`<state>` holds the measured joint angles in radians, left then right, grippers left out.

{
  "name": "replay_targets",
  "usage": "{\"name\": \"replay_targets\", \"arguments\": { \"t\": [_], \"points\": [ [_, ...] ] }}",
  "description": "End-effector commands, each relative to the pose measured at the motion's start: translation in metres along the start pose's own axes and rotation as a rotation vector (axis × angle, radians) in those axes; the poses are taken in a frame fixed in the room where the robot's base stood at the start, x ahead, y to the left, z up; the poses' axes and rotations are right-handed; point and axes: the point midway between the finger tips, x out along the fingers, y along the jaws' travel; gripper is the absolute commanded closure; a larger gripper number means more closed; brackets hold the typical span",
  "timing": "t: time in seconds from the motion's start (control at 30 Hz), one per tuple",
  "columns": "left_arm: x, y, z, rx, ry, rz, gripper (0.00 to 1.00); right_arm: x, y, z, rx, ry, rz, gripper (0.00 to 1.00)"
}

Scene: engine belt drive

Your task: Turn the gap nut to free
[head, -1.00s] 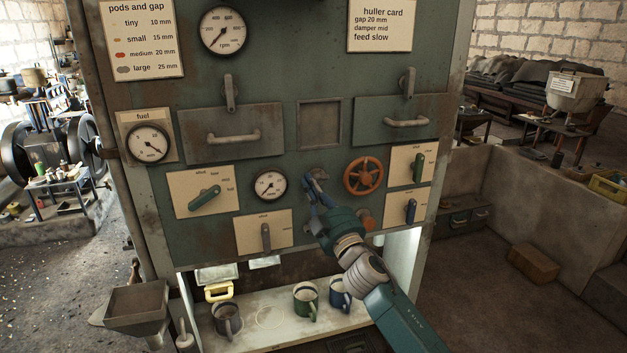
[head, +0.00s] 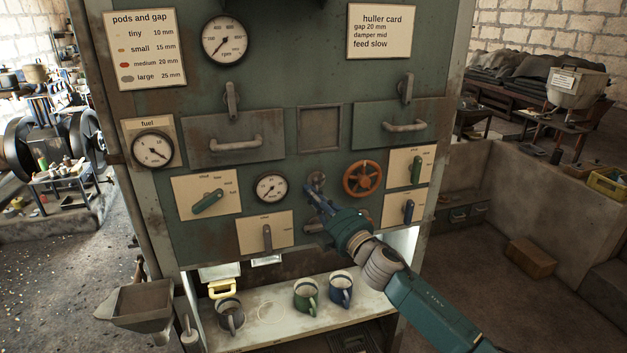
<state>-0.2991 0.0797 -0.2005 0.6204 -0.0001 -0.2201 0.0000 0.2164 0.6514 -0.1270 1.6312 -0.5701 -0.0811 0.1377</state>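A small round grey metal fitting (head: 316,179), which may be the gap nut, is on the green panel between the small gauge and the orange handwheel (head: 362,178). I see no label that names it. My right gripper (head: 310,204) is in front of the panel, with its blue fingertips just below this fitting. I cannot tell whether the fingers touch it or how far apart they are. My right wrist and fingers hide part of the panel below the handwheel. My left gripper is not in view.
Levers on cream plates flank the area: one at the left (head: 208,202), one below the gauge (head: 267,237), and two at the right. The small gauge (head: 270,187) is close by. Mugs (head: 306,296) stand on the shelf below. A metal hopper (head: 146,304) juts out at lower left.

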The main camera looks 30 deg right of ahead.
Motion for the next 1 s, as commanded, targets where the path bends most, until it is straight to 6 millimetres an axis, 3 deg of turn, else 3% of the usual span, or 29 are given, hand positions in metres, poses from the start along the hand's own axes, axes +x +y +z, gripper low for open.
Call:
{"name": "replay_targets", "arguments": {
  "t": [1.0],
  "points": [
    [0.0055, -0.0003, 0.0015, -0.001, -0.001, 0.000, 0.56, -0.0035, -0.0047, 0.0106, 0.003, -0.002, 0.001, 1.00]
  ]
}}
